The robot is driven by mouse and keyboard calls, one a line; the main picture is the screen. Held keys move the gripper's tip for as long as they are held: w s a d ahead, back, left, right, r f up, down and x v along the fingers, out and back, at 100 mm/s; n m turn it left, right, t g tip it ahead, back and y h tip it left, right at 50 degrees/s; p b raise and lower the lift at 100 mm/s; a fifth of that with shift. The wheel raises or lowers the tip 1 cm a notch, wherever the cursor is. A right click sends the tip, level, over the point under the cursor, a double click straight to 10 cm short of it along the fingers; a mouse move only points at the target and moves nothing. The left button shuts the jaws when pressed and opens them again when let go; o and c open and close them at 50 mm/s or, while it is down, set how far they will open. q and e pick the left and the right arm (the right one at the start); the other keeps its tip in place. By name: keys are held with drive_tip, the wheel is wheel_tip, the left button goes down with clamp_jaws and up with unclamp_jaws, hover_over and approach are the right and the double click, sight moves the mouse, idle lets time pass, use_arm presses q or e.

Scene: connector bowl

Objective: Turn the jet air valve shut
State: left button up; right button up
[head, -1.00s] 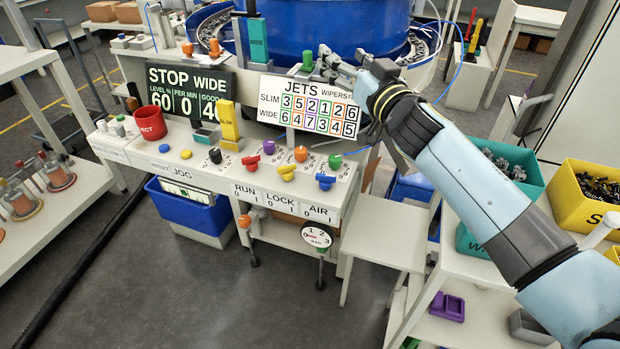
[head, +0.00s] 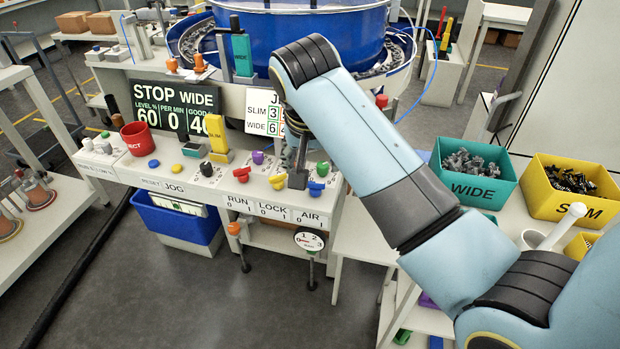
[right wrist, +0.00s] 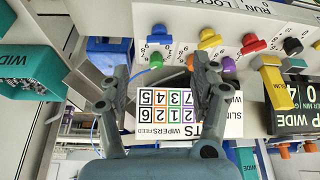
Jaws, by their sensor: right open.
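A blue valve handle (head: 317,188) stands on the control bench above the AIR label (head: 308,217), which carries 0 and 1. It also shows in the right wrist view (right wrist: 160,31), top centre, beyond the fingertips. I cannot tell its exact setting. My right gripper (head: 298,180) points down just left of the blue handle in the head view, largely hidden by its own arm. In the right wrist view its two fingers (right wrist: 161,75) are spread and empty, with the JETS board (right wrist: 167,112) behind them. My left gripper is not in view.
Yellow (head: 278,182) and red (head: 242,175) handles stand left of the blue one. A green knob (head: 322,168) is close behind it. A yellow SLIM block (head: 217,138) stands further left. Teal (head: 475,187) and yellow (head: 565,207) bins are at the right.

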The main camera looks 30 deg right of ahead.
sight(316, 183)
drive_tip(key=x, duration=0.8)
drive_tip(key=shift+w+d+f, duration=0.2)
drive_tip(key=shift+f, duration=0.3)
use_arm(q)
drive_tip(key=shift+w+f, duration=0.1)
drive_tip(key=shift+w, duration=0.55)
use_arm(e)
drive_tip(key=shift+c, duration=1)
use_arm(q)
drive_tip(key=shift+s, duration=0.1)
use_arm(e)
drive_tip(key=c, duration=1)
